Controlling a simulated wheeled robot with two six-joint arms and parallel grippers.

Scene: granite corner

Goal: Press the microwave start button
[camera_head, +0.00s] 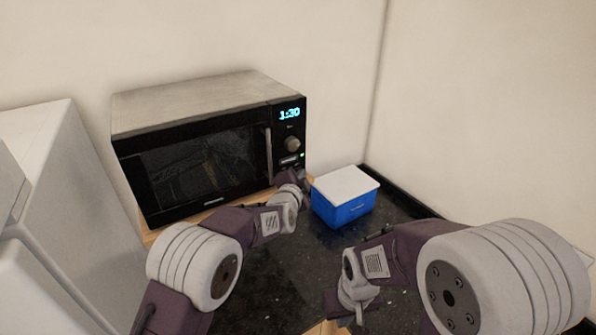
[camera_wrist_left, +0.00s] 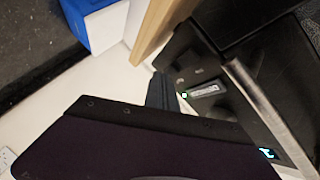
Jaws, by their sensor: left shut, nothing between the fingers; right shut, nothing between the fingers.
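The black microwave (camera_head: 210,155) stands against the back wall with its door closed. Its display (camera_head: 289,113) glows 1:30, above a round knob (camera_head: 292,143). A pale rectangular button (camera_head: 289,160) sits low on the panel beside a small green light; the button also shows in the left wrist view (camera_wrist_left: 204,91). My left gripper (camera_head: 301,178) is shut and empty, just below and in front of the panel's lower part. Its fingers (camera_wrist_left: 158,77) appear close to the green light; contact cannot be told. My right gripper (camera_head: 340,306) is shut and empty, low over the counter.
A blue cooler box (camera_head: 343,208) with a white lid stands right of my left gripper on the dark granite counter (camera_head: 265,277). A wooden board edge (camera_wrist_left: 155,35) lies under the microwave. A pale cabinet-like block (camera_head: 75,200) stands at left. Walls close off the back and right.

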